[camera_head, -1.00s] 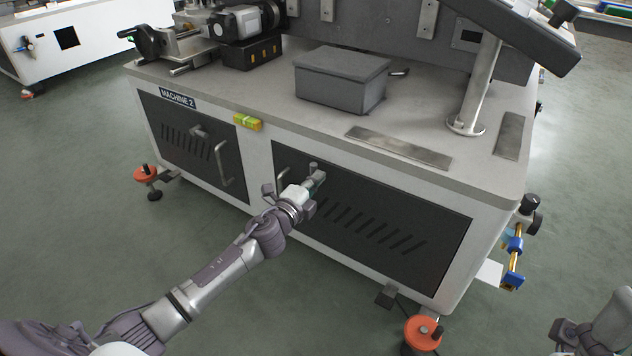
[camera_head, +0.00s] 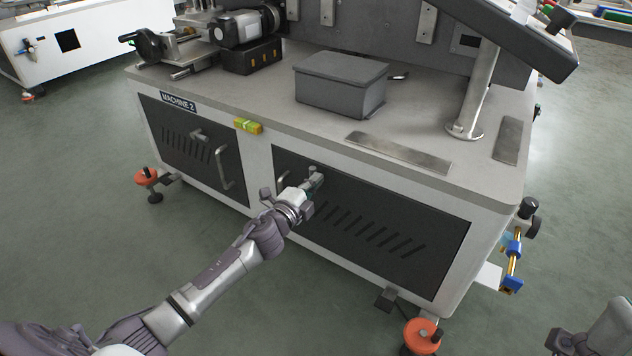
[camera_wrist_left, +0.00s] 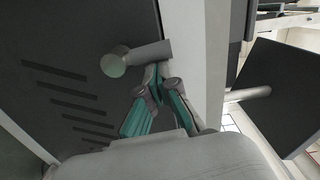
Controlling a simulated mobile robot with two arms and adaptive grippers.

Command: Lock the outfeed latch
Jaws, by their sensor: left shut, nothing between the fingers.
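A grey latch (camera_head: 313,170) with a round knob sits at the upper left of the right-hand dark door (camera_head: 400,220) on Machine 2. In the left wrist view the latch (camera_wrist_left: 150,53) is a short bar lying nearly level, its rounded end to the left, crossing towards the pale door frame. My left gripper (camera_head: 312,184) is shut and empty, its fingertips (camera_wrist_left: 158,76) just below the bar; whether they touch it I cannot tell. No label naming the latch is legible. My right gripper (camera_head: 562,342) shows only partly at the bottom right corner.
The left-hand door (camera_head: 185,145) has its own latch (camera_head: 199,135) and a bar handle (camera_head: 223,168). A grey box (camera_head: 342,85) stands on the machine top. Orange levelling feet (camera_head: 422,337) stick out below. The floor in front is clear.

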